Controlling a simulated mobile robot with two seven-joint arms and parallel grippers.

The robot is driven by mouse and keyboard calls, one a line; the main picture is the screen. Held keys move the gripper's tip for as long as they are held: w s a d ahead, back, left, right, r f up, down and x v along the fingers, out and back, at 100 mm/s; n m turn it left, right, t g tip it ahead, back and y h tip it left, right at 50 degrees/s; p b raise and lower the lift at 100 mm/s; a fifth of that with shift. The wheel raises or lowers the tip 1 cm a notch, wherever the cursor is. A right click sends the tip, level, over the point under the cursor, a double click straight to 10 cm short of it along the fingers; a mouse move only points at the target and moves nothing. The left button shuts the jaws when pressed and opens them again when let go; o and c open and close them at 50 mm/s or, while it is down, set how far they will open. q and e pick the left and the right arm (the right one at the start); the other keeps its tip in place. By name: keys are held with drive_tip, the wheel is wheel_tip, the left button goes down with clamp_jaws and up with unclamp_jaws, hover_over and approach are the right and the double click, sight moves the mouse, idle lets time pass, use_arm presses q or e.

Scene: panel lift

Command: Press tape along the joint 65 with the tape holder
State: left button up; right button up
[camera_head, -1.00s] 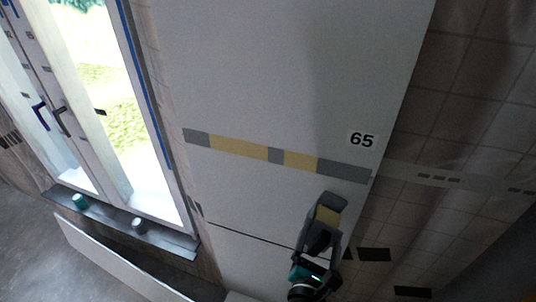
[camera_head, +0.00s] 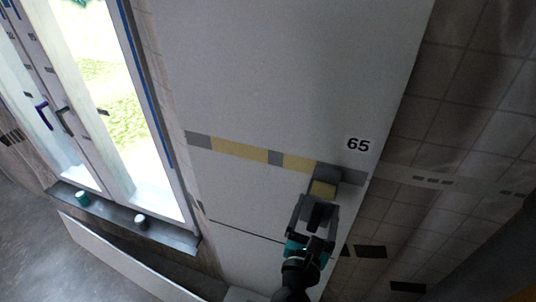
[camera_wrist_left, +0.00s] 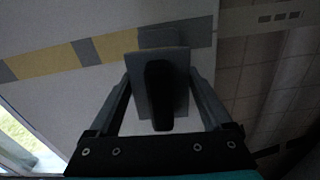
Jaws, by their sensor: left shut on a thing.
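The joint (camera_head: 240,149) is a slanting band of grey and yellow stretches across the pale panel, below the black number 65 (camera_head: 358,145). It also shows in the left wrist view (camera_wrist_left: 115,44). My left gripper (camera_head: 315,212) is shut on the tape holder (camera_head: 325,189), a grey block with a yellow patch. In the left wrist view the tape holder (camera_wrist_left: 177,88) sits between the two fingers, its dark handle towards me. Its upper edge overlaps the right part of the band and hides some of it. Whether it touches the panel is unclear. My right gripper is not seen.
A second, thin dark seam (camera_head: 245,231) crosses the panel lower down. A window (camera_head: 110,100) with a sill (camera_head: 125,217) carrying two small cups is at left. A loose board (camera_head: 120,262) leans below. Tiled, film-covered wall (camera_head: 450,110) lies right.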

use_arm(q)
drive_tip(key=shift+n+t, duration=0.3)
drive_tip(key=shift+n, duration=0.1)
drive_tip(key=shift+w+a+r, duration=0.65)
drive_tip(key=shift+a+r, duration=0.15)
drive_tip(key=shift+a, duration=0.2)
drive_tip(key=shift+w+a+r, duration=0.65)
drive_tip(key=shift+a+r, duration=0.15)
drive_tip(key=shift+a, duration=0.15)
drive_tip(key=w+a, duration=0.2)
drive_tip(key=a, duration=0.4)
drive_tip(key=shift+w, duration=0.2)
drive_tip(key=w+a+b, duration=0.4)
drive_tip(key=w+a, duration=0.1)
drive_tip(key=a, duration=0.8)
drive_tip(key=w+a+b, duration=0.4)
drive_tip(key=w+a, duration=0.1)
drive_tip(key=a, duration=0.9)
drive_tip(key=shift+f, duration=0.2)
drive_tip(key=shift+w, duration=0.1)
